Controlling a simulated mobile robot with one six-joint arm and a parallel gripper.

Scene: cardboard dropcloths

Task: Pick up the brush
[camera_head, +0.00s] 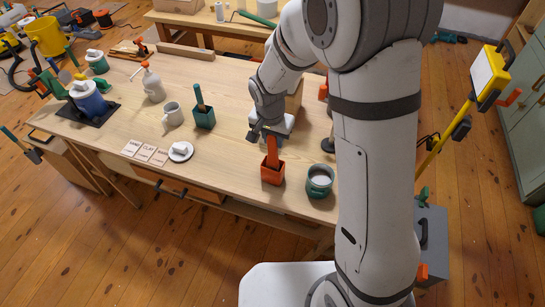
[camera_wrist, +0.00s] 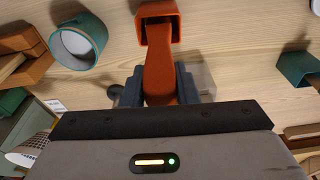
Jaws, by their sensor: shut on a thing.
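The orange brush (camera_head: 271,151) stands with its handle up in an orange square holder (camera_head: 272,174) near the front edge of the workbench. In the wrist view the brush handle (camera_wrist: 159,78) runs between my two fingers, and its far end goes into the mouth of the orange holder (camera_wrist: 158,10). My gripper (camera_wrist: 158,88) is shut on the handle. In the head view my gripper (camera_head: 264,131) is at the top of the handle. The brush's lower end is hidden inside the holder.
A teal tin (camera_head: 319,181) stands close to the right of the orange holder. A green holder with a green handle (camera_head: 203,112), a mug (camera_head: 173,114), a white-topped round item (camera_head: 181,151) and small label cards (camera_head: 145,151) are to the left.

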